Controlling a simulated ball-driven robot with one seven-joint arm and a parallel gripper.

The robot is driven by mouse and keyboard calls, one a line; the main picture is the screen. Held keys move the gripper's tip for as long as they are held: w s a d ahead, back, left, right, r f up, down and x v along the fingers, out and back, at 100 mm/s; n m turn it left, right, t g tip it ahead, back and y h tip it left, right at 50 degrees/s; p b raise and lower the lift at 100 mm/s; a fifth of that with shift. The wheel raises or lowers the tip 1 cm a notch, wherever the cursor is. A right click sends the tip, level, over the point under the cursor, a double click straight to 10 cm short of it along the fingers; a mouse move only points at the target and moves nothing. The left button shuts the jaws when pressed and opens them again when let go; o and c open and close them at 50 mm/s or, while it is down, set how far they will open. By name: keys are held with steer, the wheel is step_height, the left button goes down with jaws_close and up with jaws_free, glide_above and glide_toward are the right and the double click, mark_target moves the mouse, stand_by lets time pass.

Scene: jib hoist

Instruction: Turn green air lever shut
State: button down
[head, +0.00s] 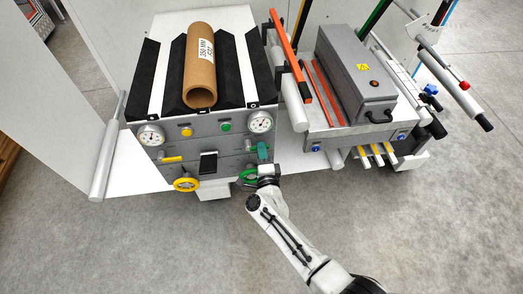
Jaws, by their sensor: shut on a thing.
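The green air lever (263,150) is on the right side of the grey control panel (222,166), below the right gauge. It looks to stand steeply rather than level, though its exact angle is hard to tell. My gripper (265,162) reaches up to it from below and is shut on it. The gripper and wrist hide the lever's lower part and its fingertips are too small to see clearly. A green handwheel (246,177) sits just below and left, partly hidden behind my wrist.
A yellow lever (172,159) lies level above a yellow handwheel (186,184) at left. A cardboard tube (200,75) rests on the black cradle above. Yellow-tipped pedals (377,155) and a grey box (355,75) are at right. The floor in front is clear.

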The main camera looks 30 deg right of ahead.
stand_by(0.5)
steer(key=c, duration=1.1)
jaws_free()
steer(key=p+v, duration=0.1)
steer(key=v, duration=0.9)
steer(key=shift+s+a+p, duration=0.15)
steer(key=shift+s+p, duration=0.15)
steer(key=shift+s, duration=0.1)
steer(key=s+a+r+n+g+y, duration=0.2)
steer(key=a+n+g+y, duration=0.1)
steer(key=n+y, duration=0.4)
steer(key=s+a+r+n+g+y, duration=0.2)
steer(key=s+a+n+g+y, duration=0.15)
steer(key=n, duration=0.65)
steer(key=s+d+r+n+g+h, duration=0.1)
steer(key=s+d+g, duration=0.2)
steer(key=s, duration=0.4)
steer(key=s+d+r+n+g+h, duration=0.1)
steer(key=s+d+g+h, duration=0.1)
steer(key=s+d, duration=0.4)
steer(key=s+d+r+n+g+h, duration=0.1)
steer(key=s+d+g, duration=0.3)
steer(key=s, duration=0.4)
steer(key=shift+s+d+r+n+g+h, duration=0.2)
steer(key=shift+d+n+g+h, duration=0.15)
steer(key=shift+d+n+h, duration=0.2)
